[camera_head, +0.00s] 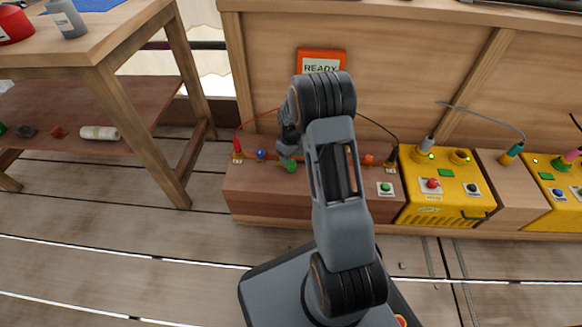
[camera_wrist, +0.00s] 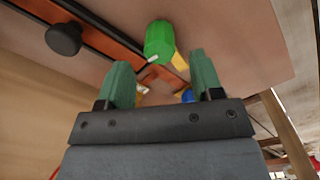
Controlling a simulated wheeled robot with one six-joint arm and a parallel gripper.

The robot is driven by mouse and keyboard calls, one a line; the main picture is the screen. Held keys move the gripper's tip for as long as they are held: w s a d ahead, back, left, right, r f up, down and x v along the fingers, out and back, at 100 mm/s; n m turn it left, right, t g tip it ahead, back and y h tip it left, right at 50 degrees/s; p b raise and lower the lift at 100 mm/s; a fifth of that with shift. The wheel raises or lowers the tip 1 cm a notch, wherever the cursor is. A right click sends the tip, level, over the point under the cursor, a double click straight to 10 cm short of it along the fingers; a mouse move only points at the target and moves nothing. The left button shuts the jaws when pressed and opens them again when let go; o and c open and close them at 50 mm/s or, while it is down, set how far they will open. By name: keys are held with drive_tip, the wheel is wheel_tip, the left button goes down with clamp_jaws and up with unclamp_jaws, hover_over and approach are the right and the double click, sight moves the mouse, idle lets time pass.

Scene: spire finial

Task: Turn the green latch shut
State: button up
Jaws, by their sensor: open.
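The green latch (camera_wrist: 158,42) shows in the wrist view as a bright green rounded knob just past my fingertips, near the top middle. A bright green part (camera_head: 290,166) also shows on the wooden bench in the head view, beside my gripper. My gripper (camera_wrist: 159,64) is open, its two green fingers apart with nothing clearly held between them. In the head view my gripper (camera_head: 286,150) is low over the bench's left part, partly behind my arm. I cannot tell whether a finger touches the latch.
A blue knob (camera_head: 261,154) and a red plug (camera_head: 237,146) are left of my gripper. A black knob (camera_wrist: 64,38) shows in the wrist view. An orange READY sign (camera_head: 320,57) hangs behind. Yellow boxes (camera_head: 436,205) stand right; a wooden table (camera_head: 110,42) is left.

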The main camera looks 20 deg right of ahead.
sight(291, 162)
drive_tip(key=shift+f+b, duration=0.7)
drive_tip(key=shift+f, duration=1.35)
drive_tip(key=c, duration=0.9)
